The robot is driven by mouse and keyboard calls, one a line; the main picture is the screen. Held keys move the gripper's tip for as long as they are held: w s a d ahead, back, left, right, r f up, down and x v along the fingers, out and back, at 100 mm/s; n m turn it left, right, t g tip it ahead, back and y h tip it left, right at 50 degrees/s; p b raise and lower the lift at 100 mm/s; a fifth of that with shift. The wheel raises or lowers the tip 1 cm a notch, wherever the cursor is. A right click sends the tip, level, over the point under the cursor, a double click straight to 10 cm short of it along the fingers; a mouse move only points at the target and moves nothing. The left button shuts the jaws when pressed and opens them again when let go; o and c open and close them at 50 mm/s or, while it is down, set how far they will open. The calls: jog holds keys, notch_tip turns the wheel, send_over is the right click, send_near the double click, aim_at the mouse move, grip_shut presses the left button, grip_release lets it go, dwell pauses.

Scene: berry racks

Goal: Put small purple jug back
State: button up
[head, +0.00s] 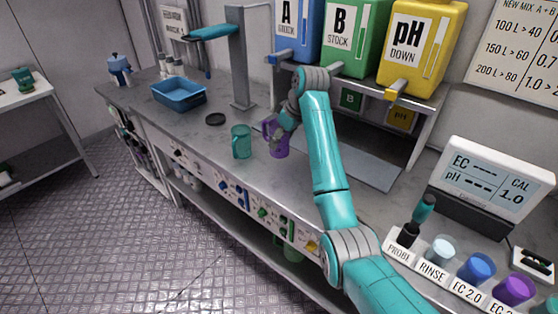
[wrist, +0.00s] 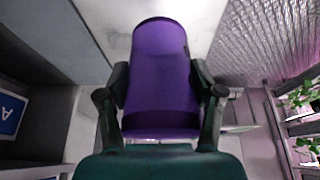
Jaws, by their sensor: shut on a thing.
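The small purple jug (head: 278,146) is at the front of the counter in the head view, just right of a teal jug (head: 241,143). My gripper (head: 271,136) is shut on it from the right and back side. In the wrist view the purple jug (wrist: 160,65) fills the middle, held between the two dark fingers of my gripper (wrist: 162,92). The jug looks about upright. I cannot tell whether its base touches the counter or hangs just above it. My gripper hides part of the jug in the head view.
The counter (head: 200,133) holds a black disc (head: 215,119) and a blue basin (head: 178,94) to the left. A grey post (head: 240,60) stands behind. Blue, green and yellow tanks (head: 421,50) sit on a raised shelf. A meter (head: 495,180) and labelled cups (head: 476,268) stand at right.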

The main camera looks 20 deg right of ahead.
aim_at(285, 155)
notch_tip(285, 155, down, 9)
jog(key=shift+r, duration=0.2)
jog(key=shift+s+f, duration=0.1)
jog(key=o, duration=1.5)
jog(key=v, duration=1.2)
